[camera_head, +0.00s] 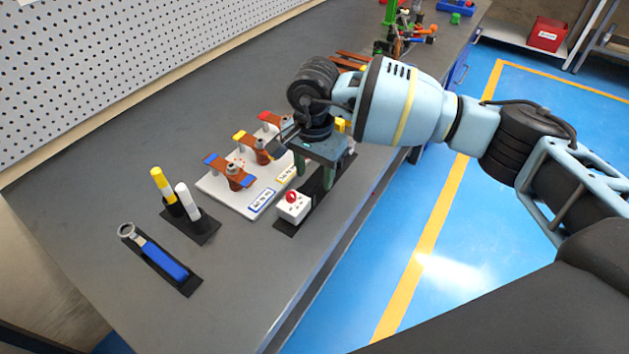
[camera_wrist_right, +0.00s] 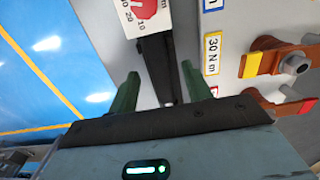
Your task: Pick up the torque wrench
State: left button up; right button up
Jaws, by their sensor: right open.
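A wrench with a blue handle (camera_head: 163,260) and a grey ring head lies on a black mat at the table's front left; I take it to be the torque wrench. My right gripper (camera_head: 314,174) points down over the table, well to the right of it and farther back. Its green fingers are apart, with nothing held between them. In the right wrist view the open fingers (camera_wrist_right: 160,88) straddle a narrow black strip (camera_wrist_right: 158,65) lower down. The wrench is not in the right wrist view. My left gripper is not in view.
A white box with a red knob (camera_head: 292,206) stands on a black mat near my right gripper. A white board (camera_head: 218,192) holds copper bars with coloured ends. Yellow and white markers (camera_head: 163,184) stand in a holder. Grey table is clear around the wrench.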

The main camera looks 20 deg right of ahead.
aim_at(315, 179)
jog(key=shift+f, duration=1.4)
jog(key=shift+c, duration=0.3)
jog(key=shift+r, duration=0.1)
grip_shut()
jog(key=shift+w+r, duration=0.1)
jog(key=shift+r, duration=0.05)
notch_tip(315, 179, up, 10)
jog(key=shift+f, duration=0.25)
